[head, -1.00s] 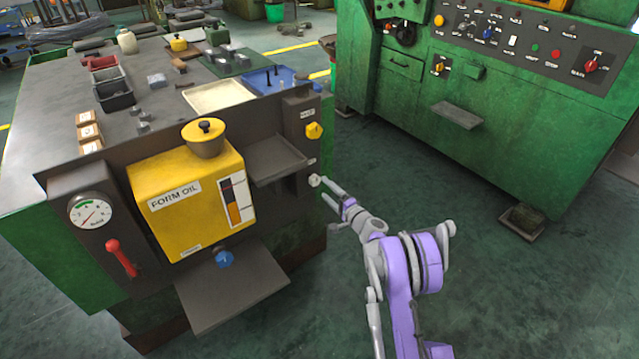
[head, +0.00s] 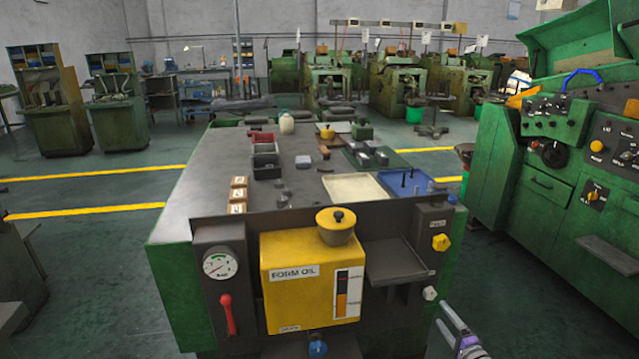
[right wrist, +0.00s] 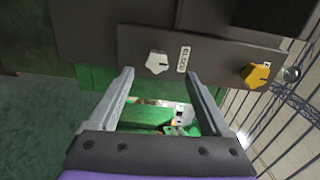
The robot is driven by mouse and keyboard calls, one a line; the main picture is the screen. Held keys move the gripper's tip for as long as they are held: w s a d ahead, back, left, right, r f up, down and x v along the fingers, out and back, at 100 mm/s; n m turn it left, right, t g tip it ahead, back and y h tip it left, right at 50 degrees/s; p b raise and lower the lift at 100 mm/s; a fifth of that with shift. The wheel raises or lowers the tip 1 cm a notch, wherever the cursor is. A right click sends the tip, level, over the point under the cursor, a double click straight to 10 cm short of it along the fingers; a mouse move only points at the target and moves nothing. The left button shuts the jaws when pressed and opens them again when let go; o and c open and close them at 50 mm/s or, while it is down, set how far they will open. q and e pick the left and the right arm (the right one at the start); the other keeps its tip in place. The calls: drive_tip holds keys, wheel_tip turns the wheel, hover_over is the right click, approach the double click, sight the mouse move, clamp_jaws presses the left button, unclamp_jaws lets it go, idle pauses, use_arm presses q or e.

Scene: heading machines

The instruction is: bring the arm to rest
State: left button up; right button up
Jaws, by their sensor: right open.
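My right gripper (head: 442,312) shows at the bottom right of the head view, at the right end of the workbench front. It is open and empty. In the right wrist view its two fingers (right wrist: 159,75) stand apart, with a white knob (right wrist: 157,62) on the dark panel between and just beyond the tips. The same white knob (head: 430,293) shows in the head view just above the fingertips. Whether the fingers touch it I cannot tell. Most of the right arm is cut off by the frame edge. My left gripper is not in view.
The workbench (head: 190,205) carries a yellow form oil tank (head: 290,275), a red lever (head: 226,313), a small shelf (head: 395,262) and a yellow knob (head: 441,242). A green machine (head: 540,190) stands to the right. Floor shows between them.

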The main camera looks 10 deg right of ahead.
drive_tip(key=s+a+r+n+g+y, duration=0.2)
drive_tip(key=a+r+n, duration=0.1)
drive_tip(key=a, duration=0.5)
drive_tip(key=s+a+r+n+g+y, duration=0.1)
drive_tip(key=s+a+r+n+g, duration=0.2)
drive_tip(key=a, duration=0.5)
drive_tip(key=s+a+r+n+g, duration=0.3)
drive_tip(key=s+a+n, duration=0.1)
drive_tip(key=s+a, duration=0.45)
drive_tip(key=s+a+f+n+g+h, duration=0.1)
drive_tip(key=s+f+n+g+h, duration=0.15)
drive_tip(key=s, duration=1.15)
drive_tip(key=s+a+f+n+g+h, duration=0.1)
drive_tip(key=s+f+n+g+h, duration=0.2)
drive_tip(key=s, duration=1)
use_arm(q)
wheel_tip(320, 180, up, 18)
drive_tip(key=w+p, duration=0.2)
drive_tip(key=p, duration=1.4)
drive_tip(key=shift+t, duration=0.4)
use_arm(e)
wheel_tip(320, 180, up, 20)
drive_tip(key=w+t, duration=0.1)
drive_tip(key=w, duration=0.1)
drive_tip(key=shift+w+f+n+y, duration=0.15)
drive_tip(key=shift+n+y, duration=0.2)
drive_tip(key=shift+n, duration=0.1)
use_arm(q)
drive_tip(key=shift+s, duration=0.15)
